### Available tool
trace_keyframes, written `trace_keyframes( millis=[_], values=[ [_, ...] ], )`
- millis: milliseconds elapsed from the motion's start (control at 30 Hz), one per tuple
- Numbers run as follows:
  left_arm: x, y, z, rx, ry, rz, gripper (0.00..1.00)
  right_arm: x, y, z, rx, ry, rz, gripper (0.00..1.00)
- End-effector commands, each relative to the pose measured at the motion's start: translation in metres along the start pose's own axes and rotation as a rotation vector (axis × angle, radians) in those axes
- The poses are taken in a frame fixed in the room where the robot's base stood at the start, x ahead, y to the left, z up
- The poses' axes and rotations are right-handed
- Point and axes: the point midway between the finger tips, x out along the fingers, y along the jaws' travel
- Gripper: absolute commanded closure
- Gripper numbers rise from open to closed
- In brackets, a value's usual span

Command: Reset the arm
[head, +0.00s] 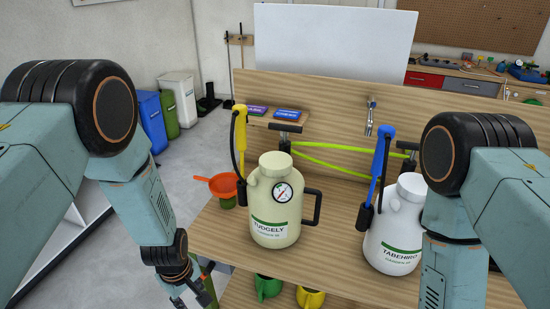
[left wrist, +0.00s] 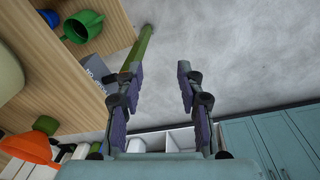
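My left arm (head: 150,205) hangs down at the left of the bench. Its gripper (head: 190,290) is low beside the bench's left edge, partly cut off by the bottom of the head view. In the left wrist view the two fingers of this gripper (left wrist: 157,72) are apart with nothing between them, over grey floor. My right arm (head: 450,265) reaches down in front of the white sprayer at the right. Its gripper is out of view.
The wooden bench (head: 340,235) holds a cream sprayer (head: 275,205), a white sprayer (head: 393,240) and an orange funnel (head: 222,184). A green post (left wrist: 143,48) stands close to my left finger; contact is unclear. Green (head: 268,287) and yellow (head: 310,297) cans sit below.

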Motion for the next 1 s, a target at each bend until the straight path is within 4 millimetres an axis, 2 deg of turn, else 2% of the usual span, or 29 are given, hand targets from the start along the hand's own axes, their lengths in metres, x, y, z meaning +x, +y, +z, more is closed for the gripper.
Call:
trace_keyframes(
  millis=[33, 200, 300, 500, 633, 700, 1000],
  values=[
    [0.008, -0.031, 0.015, 0.079, -0.010, -0.022, 0.62, -0.005, 0.002, 0.013, 0.013, -0.053, 0.008, 0.58],
    [0.014, -0.114, 0.062, 0.377, -0.033, -0.049, 0.62, -0.026, 0.005, 0.055, 0.060, -0.236, 0.035, 0.58],
    [0.008, -0.150, 0.086, 0.525, -0.051, -0.052, 0.62, -0.039, 0.006, 0.075, 0.084, -0.325, 0.048, 0.58],
    [-0.013, -0.202, 0.126, 0.751, -0.087, -0.044, 0.62, -0.063, 0.005, 0.106, 0.122, -0.464, 0.066, 0.58],
    [-0.031, -0.229, 0.149, 0.877, -0.112, -0.033, 0.62, -0.078, 0.004, 0.122, 0.144, -0.544, 0.076, 0.58],
    [-0.015, -0.225, 0.146, 0.877, -0.100, -0.028, 0.62, -0.065, 0.005, 0.129, 0.143, -0.540, 0.076, 0.58],
    [0.032, -0.228, 0.149, 0.873, -0.101, -0.030, 0.62, -0.024, 0.007, 0.152, 0.142, -0.537, 0.075, 0.58]
  ],
)
